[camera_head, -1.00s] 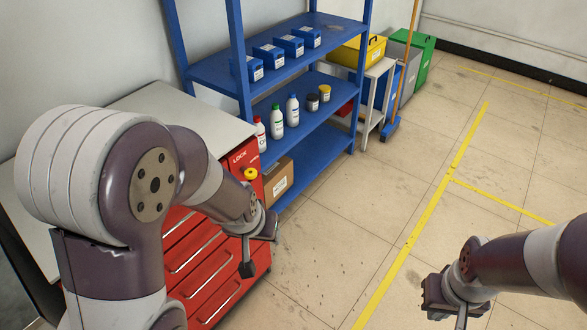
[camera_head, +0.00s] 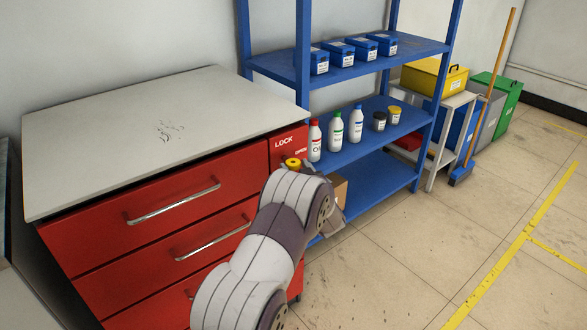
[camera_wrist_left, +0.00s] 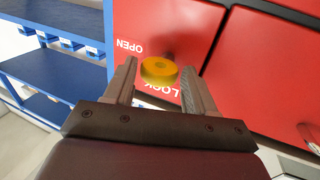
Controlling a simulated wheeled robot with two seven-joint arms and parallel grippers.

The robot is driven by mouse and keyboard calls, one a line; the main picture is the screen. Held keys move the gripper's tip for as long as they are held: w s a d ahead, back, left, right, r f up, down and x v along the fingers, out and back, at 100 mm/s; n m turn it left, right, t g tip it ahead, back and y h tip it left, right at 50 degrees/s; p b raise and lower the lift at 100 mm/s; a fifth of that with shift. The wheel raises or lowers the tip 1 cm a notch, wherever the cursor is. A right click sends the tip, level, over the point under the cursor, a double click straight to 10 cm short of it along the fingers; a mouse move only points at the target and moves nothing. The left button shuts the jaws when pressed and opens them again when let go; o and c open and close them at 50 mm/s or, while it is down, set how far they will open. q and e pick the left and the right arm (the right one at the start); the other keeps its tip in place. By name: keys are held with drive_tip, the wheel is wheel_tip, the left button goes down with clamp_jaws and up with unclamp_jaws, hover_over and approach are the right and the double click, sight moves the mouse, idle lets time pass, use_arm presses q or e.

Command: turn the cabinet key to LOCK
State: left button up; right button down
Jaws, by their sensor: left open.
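The cabinet key (camera_head: 293,163) is a round yellow knob on the red cabinet's (camera_head: 150,225) front, at the upper right corner. The LOCK label (camera_head: 284,142) is above it and the OPEN label (camera_head: 301,151) is to its upper right. My left gripper (camera_wrist_left: 159,66) is open, with one finger on each side of the key (camera_wrist_left: 158,72) in the left wrist view. No grip on the key shows, and I cannot tell whether a finger touches it. In the head view my left wrist hides most of the gripper. Which label the key points to is unclear. My right gripper is out of view.
A blue shelf (camera_head: 375,155) with bottles and small blue boxes stands just right of the cabinet. The cabinet's grey top (camera_head: 150,125) is clear. Drawer handles (camera_head: 172,205) stick out from the front. The floor at the right is free.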

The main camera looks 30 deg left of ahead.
use_arm(q)
drive_tip(key=shift+x, duration=1.15)
drive_tip(key=shift+d, duration=0.1)
drive_tip(key=c, duration=0.8)
